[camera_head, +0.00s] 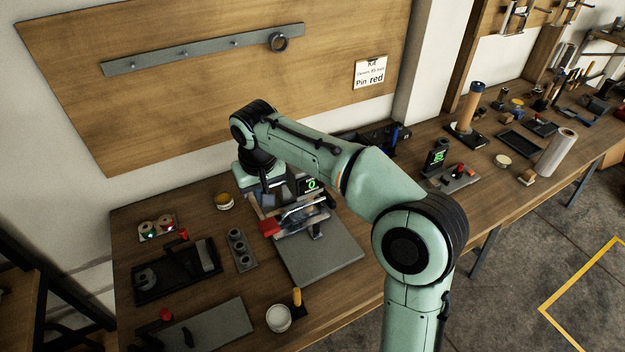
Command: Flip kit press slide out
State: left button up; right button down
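A kit press (317,228) stands on the wooden bench, with metal slide parts at its front and a grey plate (322,262) before it. A red block (269,228) sits at its left front corner. A small black display (311,185) with a green digit is behind it. My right arm comes in from the lower right and bends down at the press's left rear. My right gripper (268,198) is at the press's upper left; its fingers are small and dark, and I cannot tell whether they touch the press. The arm hides part of the press's back. My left gripper is not in view.
A black tray (151,291), a grey block with holes (241,250), a white cup (278,319) and a yellow peg (297,298) stand near the press. A card (370,72) reading "Pin red" hangs on the backboard. More tools line the bench at right.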

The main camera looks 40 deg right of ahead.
aim_at(310, 217)
jog(key=k, duration=1)
